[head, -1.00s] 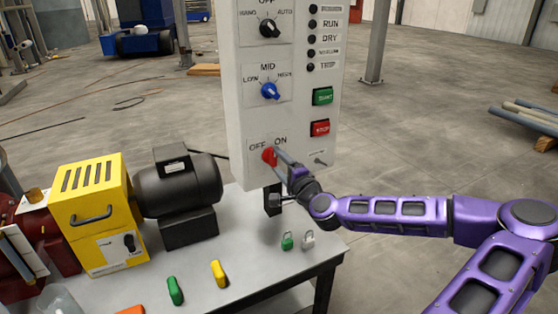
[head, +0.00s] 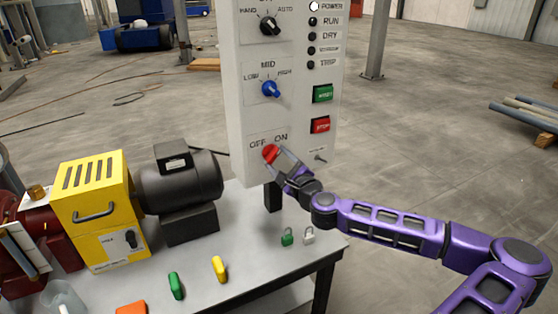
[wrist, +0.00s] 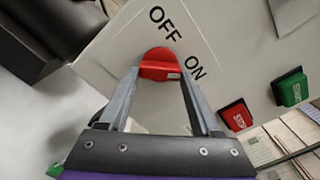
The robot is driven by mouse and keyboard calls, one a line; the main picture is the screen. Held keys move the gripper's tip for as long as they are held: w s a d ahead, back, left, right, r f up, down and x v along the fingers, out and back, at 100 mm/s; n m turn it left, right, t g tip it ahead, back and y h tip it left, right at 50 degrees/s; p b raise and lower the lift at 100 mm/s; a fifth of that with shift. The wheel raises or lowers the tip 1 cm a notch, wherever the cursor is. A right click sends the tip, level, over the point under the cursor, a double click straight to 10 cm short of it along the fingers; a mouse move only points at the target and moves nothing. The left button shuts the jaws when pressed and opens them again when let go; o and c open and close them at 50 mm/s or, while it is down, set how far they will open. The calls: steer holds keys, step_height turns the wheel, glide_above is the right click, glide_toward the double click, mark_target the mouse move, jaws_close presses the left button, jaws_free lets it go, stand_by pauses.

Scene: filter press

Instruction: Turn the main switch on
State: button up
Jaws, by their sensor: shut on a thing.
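The main switch is a red rotary handle (head: 270,153) low on the pale control panel, under the OFF and ON labels. In the wrist view the red handle (wrist: 160,62) sits between my two fingertips, below the lettering. My gripper (head: 281,155) is shut on the handle from the front right; it also shows in the wrist view (wrist: 160,75). In the head view the handle is turned toward the ON label. The POWER lamp (head: 314,6) at the panel's top is lit white.
The panel (head: 240,110) also carries a blue knob (head: 271,89), a black knob (head: 269,25), a green button (head: 322,93) and a red STOP button (head: 320,125). A motor (head: 185,180) stands left.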

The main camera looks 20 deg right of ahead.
steer(key=shift+r, duration=0.1)
stand_by(0.3)
steer(key=o, duration=1.4)
